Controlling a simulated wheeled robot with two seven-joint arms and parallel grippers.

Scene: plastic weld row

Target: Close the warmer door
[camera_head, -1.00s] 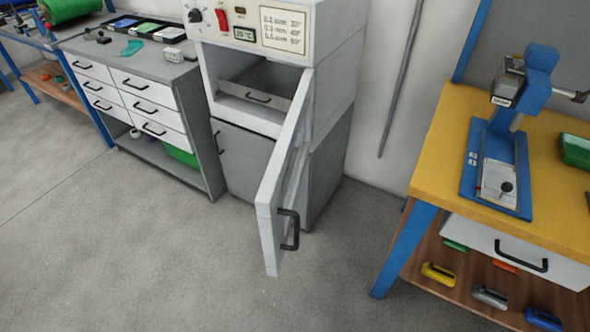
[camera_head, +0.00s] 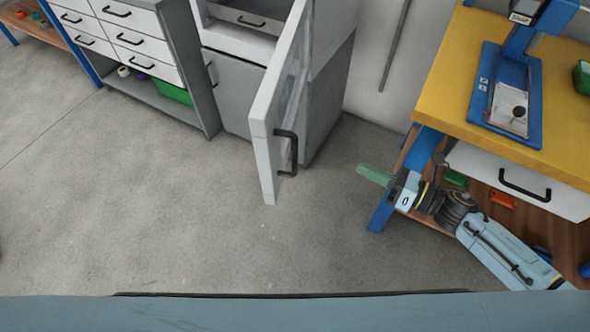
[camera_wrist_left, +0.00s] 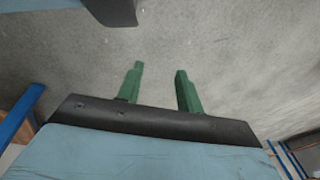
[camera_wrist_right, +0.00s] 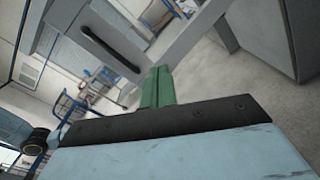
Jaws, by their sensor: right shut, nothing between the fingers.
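The warmer door (camera_head: 262,125) is white with a window and stands swung wide open toward me. Its black handle (camera_head: 287,152) is on the outer face near the free edge. The warmer (camera_head: 330,75) is behind it, its upper part cut off by the picture's top edge. My right gripper (camera_head: 362,170) is shut and empty, to the right of the door and apart from it. In the right wrist view its green fingers (camera_wrist_right: 157,85) are together, with the door's handle (camera_wrist_right: 108,52) beyond them. My left gripper (camera_wrist_left: 158,80) is open and empty over bare floor, outside the head view.
A yellow-topped bench (camera_head: 445,80) with blue legs and a white drawer (camera_head: 520,180) stands at the right, close to my right arm. A drawer cabinet (camera_head: 180,40) stands left of the warmer. The grey floor (camera_head: 150,210) in front is clear.

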